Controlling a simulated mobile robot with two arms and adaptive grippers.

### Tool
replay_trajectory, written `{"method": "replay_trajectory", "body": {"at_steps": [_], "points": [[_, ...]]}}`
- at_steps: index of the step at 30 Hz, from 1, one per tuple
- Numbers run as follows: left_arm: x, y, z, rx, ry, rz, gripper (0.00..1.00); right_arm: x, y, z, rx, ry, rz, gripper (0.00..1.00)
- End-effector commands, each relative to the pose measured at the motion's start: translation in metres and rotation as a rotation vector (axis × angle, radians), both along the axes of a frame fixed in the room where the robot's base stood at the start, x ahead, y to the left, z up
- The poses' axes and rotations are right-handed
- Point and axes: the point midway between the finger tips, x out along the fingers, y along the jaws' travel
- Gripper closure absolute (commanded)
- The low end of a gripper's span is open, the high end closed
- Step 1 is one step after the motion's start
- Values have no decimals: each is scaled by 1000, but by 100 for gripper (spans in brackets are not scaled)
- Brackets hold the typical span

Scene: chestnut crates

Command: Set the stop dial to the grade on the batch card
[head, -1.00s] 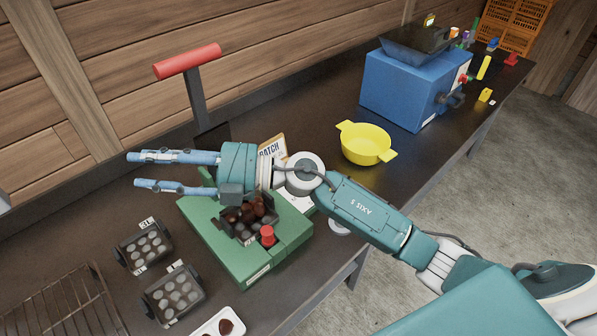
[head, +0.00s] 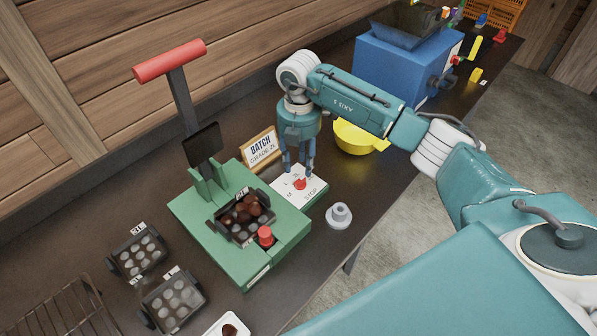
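The stop dial is a small red knob (head: 299,184) on a white plate (head: 313,197) marked STOP, with L, M and a partly hidden mark around the knob. Which mark the knob points to is too small to tell. The batch card (head: 261,147) stands behind the plate and seems to read GRADE 2L. My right gripper (head: 299,171) points down over the dial. Its fingers are apart, with the tips just above or around the knob; contact cannot be told. My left gripper is out of view.
A green press (head: 245,268) with a red-handled lever (head: 170,61) and a tray of chestnuts stands left of the dial. A grey knobbed disc (head: 340,215) lies at the right. A yellow bowl (head: 352,137) and blue machine (head: 392,70) are behind my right arm.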

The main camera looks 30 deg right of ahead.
Motion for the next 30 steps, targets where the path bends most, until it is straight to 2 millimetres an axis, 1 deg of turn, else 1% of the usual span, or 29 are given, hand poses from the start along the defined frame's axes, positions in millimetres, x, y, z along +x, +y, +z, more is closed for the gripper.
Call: {"method": "replay_trajectory", "body": {"at_steps": [1,3,6,9,13,21,23,24,26,27,30], "points": [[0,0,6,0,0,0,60,-1,0,-9,1,4,0,62],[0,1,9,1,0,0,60,-1,1,-21,2,4,2,62],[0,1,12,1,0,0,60,-1,1,-37,1,3,1,62],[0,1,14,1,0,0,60,-1,1,-49,3,2,2,62],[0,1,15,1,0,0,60,0,1,-56,2,0,3,62],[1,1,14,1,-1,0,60,0,1,-58,3,-1,3,62],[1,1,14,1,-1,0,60,0,1,-58,3,-1,3,72],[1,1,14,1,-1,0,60,0,1,-58,3,-1,3,80],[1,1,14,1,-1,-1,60,0,1,-58,3,-1,3,92],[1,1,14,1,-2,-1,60,0,1,-58,3,-1,3,100],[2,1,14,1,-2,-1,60,0,1,-58,3,-1,3,100]]}}
